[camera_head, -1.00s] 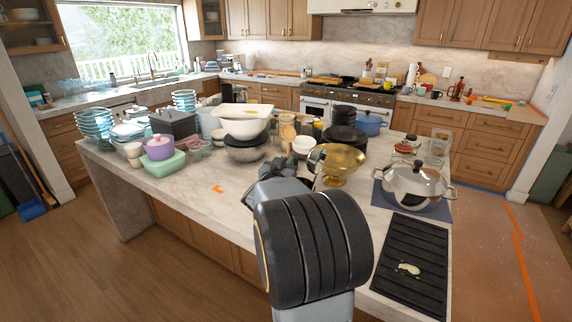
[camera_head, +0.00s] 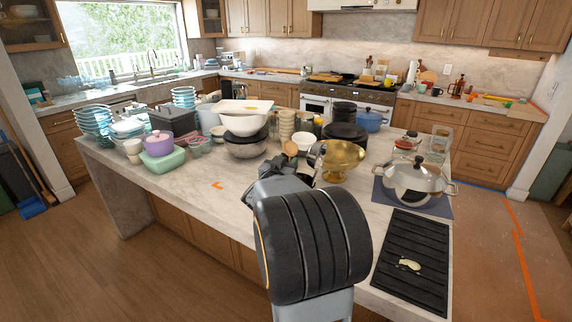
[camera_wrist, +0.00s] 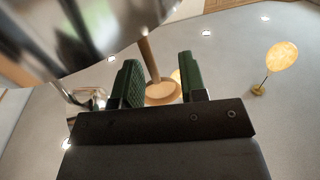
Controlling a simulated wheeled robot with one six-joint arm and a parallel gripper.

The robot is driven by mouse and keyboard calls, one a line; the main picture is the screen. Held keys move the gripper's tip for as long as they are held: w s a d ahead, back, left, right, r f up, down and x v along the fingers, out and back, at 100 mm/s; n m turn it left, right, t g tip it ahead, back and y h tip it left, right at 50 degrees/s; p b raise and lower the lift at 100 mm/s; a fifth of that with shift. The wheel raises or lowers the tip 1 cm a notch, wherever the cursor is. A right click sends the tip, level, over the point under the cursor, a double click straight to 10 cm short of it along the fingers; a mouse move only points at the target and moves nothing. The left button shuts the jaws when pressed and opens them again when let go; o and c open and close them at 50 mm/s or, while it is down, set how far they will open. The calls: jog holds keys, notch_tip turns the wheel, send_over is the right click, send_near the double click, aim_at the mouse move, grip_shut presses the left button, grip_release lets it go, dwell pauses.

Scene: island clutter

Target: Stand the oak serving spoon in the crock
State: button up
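The wooden spoon shows in the head view with its rounded bowl (camera_head: 290,148) up, just beyond my gripper (camera_head: 284,170). In the wrist view, the spoon's bowl (camera_wrist: 163,92) fills the gap between the two green finger pads of my gripper (camera_wrist: 163,80); it appears held there. Its thin handle (camera_wrist: 150,60) runs away towards a large shiny metal surface (camera_wrist: 85,35) at the top left. I cannot tell whether the handle is inside or beside that vessel. In the head view my forearm and wrist hide the lower spoon; I cannot pick out the crock surely.
A gold footed bowl (camera_head: 342,158) stands close right of my gripper. A lidded steel pot (camera_head: 418,184), a black ribbed mat (camera_head: 412,258), stacked bowls (camera_head: 246,146) and a purple pot (camera_head: 159,145) crowd the island. The front left counter (camera_head: 200,205) is mostly clear.

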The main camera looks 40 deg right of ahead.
jog(key=shift+a, duration=0.1)
jog(key=v, duration=1.3)
jog(key=shift+s+a+b, duration=0.15)
jog(key=shift+a+b, duration=0.1)
jog(key=shift+b, duration=0.1)
jog(key=shift+r, duration=0.1)
notch_tip(320, 180, up, 5)
jog(key=p, duration=0.5)
dwell(0.3)
dwell(0.5)
